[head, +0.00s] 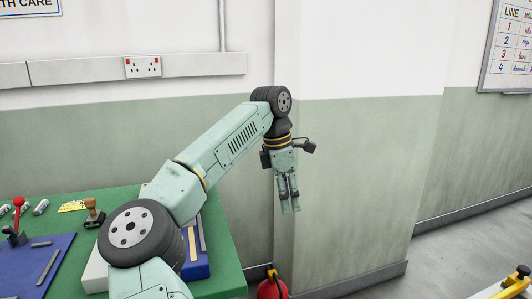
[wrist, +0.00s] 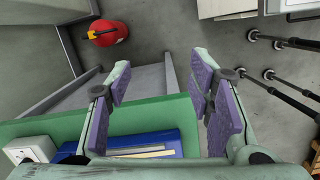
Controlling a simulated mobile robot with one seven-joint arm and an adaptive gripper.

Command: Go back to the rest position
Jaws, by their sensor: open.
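My gripper (head: 288,208) hangs pointing down at the end of my arm, in front of the wall and to the right of the green table. In the wrist view my gripper (wrist: 163,88) is open, with its two purple-padded fingers wide apart and nothing between them. In that view the fingers are seen over the table's edge and the floor beyond it. The gripper touches nothing that I can see.
The green table (head: 226,262) carries a blue tray (head: 196,268), partly hidden by my arm, a blue mat (head: 30,262) and a stamp (head: 94,211). A red extinguisher (head: 272,287) stands beside the table; it also shows in the wrist view (wrist: 108,33).

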